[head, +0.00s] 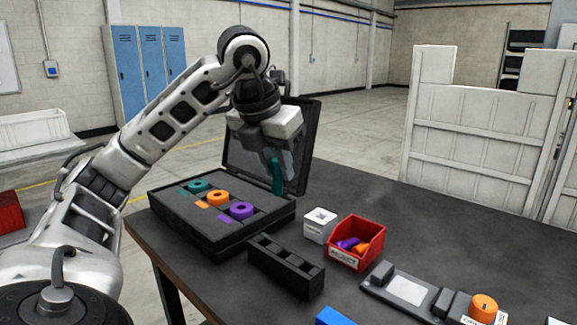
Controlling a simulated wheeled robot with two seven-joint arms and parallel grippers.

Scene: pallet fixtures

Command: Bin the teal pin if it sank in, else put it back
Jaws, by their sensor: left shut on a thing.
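My left gripper (284,172) is shut on the teal pin (276,174) and holds it upright above the right part of the open black case, in front of its raised lid (232,152). The case (212,240) has a grey insert with a teal ring (198,186), an orange ring (218,198) and a purple ring (242,210), each beside a small tag of its colour. A black block with square openings (286,271) stands in front of the case. A red bin (356,256) holds purple and orange pieces. My right gripper is not in view.
A small white box (320,225) stands between the case and the red bin. A grey fixture plate (405,290) with dark blocks and an orange round piece (484,307) lies at the front right. A blue object (336,317) is cut off below. The table's back right is clear.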

